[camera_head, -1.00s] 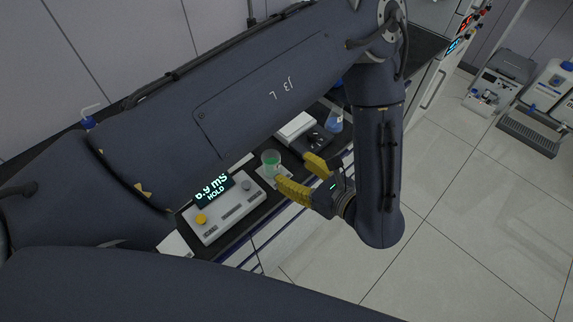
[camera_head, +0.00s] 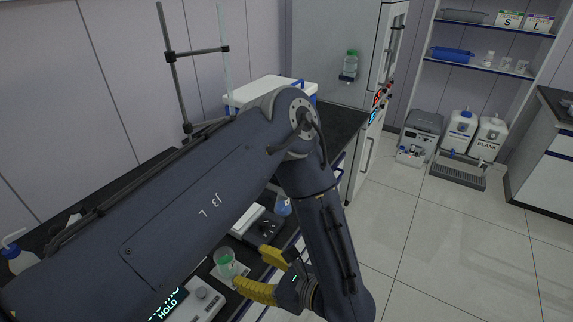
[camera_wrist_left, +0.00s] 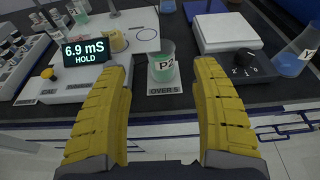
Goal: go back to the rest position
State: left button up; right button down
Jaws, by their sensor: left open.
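My left gripper (camera_head: 250,266) is open and empty, with its yellow fingers pointing toward the bench. In the left wrist view its fingers (camera_wrist_left: 160,72) stand wide apart on either side of a beaker marked P2 (camera_wrist_left: 163,67). The beaker holds green liquid and stands upright on a plate labelled OVER 5 (camera_wrist_left: 166,90). It looks clear of both fingers. In the head view the beaker (camera_head: 225,260) is just left of the fingertips. My left arm covers much of the bench there. My right gripper is not in view.
A meter reading 6.9 mS HOLD (camera_wrist_left: 84,52) sits left of the beaker. A white scale (camera_wrist_left: 226,33) and a blue-liquid flask (camera_wrist_left: 294,58) are to the right. A cooler box (camera_head: 270,90) stands behind my arm. The floor (camera_head: 440,240) at right is clear.

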aim_at(218, 253)
pick_arm(q)
jog(key=x, duration=1)
jog(key=shift+w+a+f, duration=0.1)
jog(key=shift+a+f, duration=0.05)
jog(key=shift+a, duration=0.25)
jog(key=shift+d, duration=0.1)
